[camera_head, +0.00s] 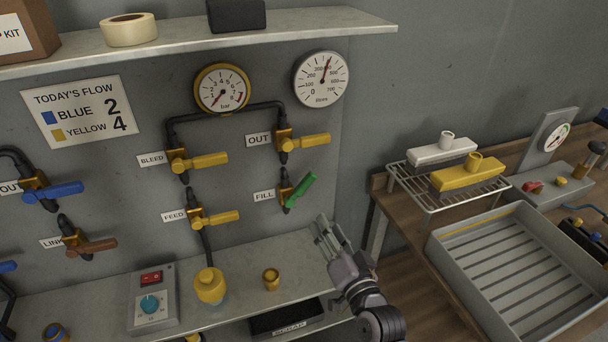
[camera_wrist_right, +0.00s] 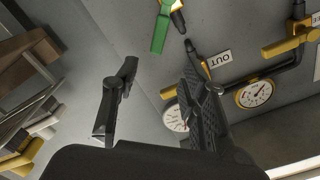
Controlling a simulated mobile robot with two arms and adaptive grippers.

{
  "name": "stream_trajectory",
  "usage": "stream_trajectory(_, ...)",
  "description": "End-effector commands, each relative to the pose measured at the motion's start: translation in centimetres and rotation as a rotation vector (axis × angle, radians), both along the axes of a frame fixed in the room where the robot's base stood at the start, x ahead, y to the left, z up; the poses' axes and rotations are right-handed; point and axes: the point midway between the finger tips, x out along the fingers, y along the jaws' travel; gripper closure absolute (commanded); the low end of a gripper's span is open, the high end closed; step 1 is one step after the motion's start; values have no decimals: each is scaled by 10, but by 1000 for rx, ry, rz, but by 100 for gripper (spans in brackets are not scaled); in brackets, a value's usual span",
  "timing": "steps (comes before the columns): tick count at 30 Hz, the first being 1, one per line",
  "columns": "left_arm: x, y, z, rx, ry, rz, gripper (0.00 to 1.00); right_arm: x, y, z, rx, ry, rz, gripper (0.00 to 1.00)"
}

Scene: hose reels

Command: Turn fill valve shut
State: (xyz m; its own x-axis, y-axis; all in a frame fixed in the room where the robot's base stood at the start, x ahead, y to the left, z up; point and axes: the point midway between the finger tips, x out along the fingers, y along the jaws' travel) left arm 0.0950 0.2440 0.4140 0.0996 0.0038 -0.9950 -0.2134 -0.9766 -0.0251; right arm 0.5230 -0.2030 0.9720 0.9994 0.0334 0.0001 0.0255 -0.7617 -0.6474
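The fill valve, labelled FILL, is on the grey wall panel in the head view. Its green lever (camera_head: 300,190) slants up to the right from a brass body (camera_head: 286,190) on a black pipe. My right gripper (camera_head: 326,232) is below and to the right of the lever, apart from it. In the right wrist view the gripper (camera_wrist_right: 159,56) is open, with nothing between its two dark fingers. The green lever (camera_wrist_right: 160,32) shows beyond the fingertips, between them sideways. My left gripper is in neither view.
The OUT valve's yellow lever (camera_head: 310,140) is just above, with a round litres gauge (camera_head: 321,78) higher up. A brass cup (camera_head: 271,279) and a yellow knob-topped object (camera_head: 210,286) stand on the ledge below. A wire rack (camera_head: 447,184) and grey tray (camera_head: 440,262) are at right.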

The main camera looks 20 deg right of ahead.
Motion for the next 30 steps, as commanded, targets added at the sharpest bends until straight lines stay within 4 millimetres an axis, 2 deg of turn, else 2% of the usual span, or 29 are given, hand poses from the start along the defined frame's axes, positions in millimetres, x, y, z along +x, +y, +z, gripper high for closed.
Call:
stream_trajectory(5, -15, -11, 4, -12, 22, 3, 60, 25, 1, 2, -1, -1, 0, 60)
stream_trajectory(9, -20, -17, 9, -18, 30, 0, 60, 56, 2, 2, -2, -1, 0, 60)
stream_trajectory(21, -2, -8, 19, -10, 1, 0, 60, 138, 5, 0, -2, 1, 1, 60)
stream_trajectory(25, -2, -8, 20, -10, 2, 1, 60, 155, 6, -1, -2, 1, 1, 60)
stream_trajectory(30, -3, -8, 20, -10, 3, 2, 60, 167, 6, -2, -3, 2, 1, 60)
